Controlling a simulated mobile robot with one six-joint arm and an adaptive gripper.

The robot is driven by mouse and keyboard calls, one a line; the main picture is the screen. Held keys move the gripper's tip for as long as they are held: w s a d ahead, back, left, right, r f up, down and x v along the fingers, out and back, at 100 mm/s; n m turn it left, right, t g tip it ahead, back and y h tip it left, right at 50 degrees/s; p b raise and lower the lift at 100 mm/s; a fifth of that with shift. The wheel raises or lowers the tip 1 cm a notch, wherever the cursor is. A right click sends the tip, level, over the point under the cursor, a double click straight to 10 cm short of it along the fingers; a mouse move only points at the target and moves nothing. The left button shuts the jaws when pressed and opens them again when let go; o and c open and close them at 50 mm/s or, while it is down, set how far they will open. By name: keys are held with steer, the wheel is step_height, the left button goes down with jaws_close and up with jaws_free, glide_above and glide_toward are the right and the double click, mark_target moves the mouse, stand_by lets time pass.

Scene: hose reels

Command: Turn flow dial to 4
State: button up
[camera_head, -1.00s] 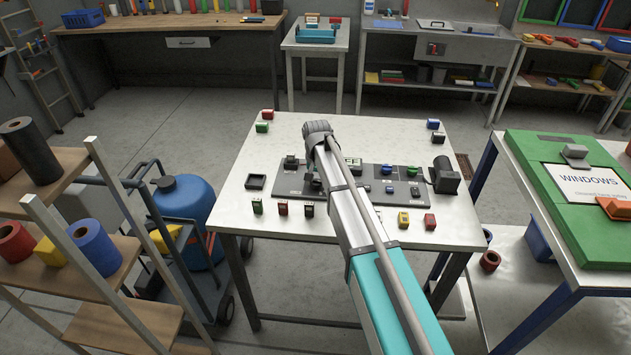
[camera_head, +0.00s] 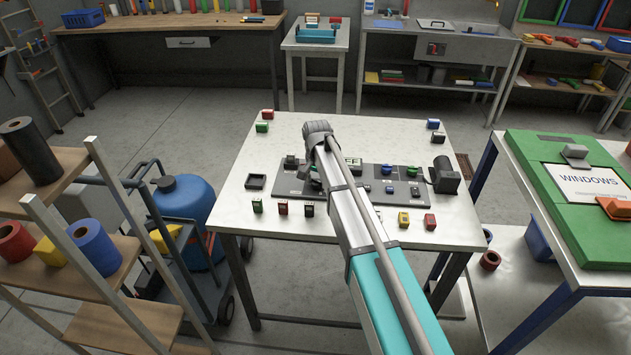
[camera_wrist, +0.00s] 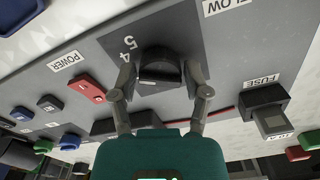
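The black flow dial (camera_wrist: 161,66) sits on the grey control panel in the wrist view, beside an upside-down FLOW label (camera_wrist: 230,5). The digits 5 and 4 (camera_wrist: 128,49) show to its left; its pointer mark cannot be made out. My gripper (camera_wrist: 161,78) is at the dial with one finger on each side of it. The fingertips are very close to the dial's sides; whether they press on it cannot be told. In the head view my arm hides the dial and most of my gripper.
The panel also carries a red POWER switch (camera_wrist: 86,88), a black FUSE block (camera_wrist: 266,104) and blue buttons (camera_wrist: 70,141). Small coloured blocks, such as a yellow one (camera_head: 403,220), lie around it on the white table (camera_head: 262,160). A dark cylinder fitting (camera_head: 444,175) stands at the panel's right end.

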steer(key=shift+o, duration=0.9)
